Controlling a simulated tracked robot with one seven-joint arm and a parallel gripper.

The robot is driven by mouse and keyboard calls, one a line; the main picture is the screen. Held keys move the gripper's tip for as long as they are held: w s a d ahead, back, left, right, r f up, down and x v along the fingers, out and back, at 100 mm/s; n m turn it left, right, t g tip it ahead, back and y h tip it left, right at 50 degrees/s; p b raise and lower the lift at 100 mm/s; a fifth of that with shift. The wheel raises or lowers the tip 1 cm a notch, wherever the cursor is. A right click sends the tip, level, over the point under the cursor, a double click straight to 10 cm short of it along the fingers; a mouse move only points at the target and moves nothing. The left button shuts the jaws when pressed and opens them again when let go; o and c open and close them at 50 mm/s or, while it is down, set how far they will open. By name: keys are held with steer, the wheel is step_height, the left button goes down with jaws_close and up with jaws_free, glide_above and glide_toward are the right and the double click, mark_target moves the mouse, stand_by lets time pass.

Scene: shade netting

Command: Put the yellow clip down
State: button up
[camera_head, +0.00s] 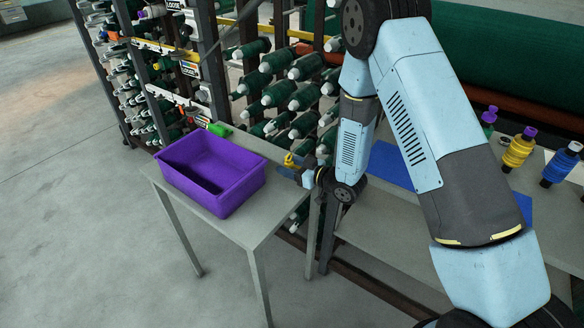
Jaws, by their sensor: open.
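A small yellow thing (289,160), which looks like the yellow clip, shows right at the end of my gripper. It is near the right rear edge of the small grey table (255,215). My gripper (290,171) is open beside it, low over that edge. I cannot tell whether the clip touches the fingers or rests on the table, as it is small and partly covered by the gripper.
A purple bin (240,187) stands on the table's left part, with a green piece (220,129) behind it. A rack of green bobbins (290,95) rises close behind. At right are yellow (518,150) and blue (561,164) spools. The table's front strip is bare.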

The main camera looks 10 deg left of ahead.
steer(key=v, duration=1.1)
steer(key=shift+d, duration=0.25)
steer(key=shift+s+r, duration=0.1)
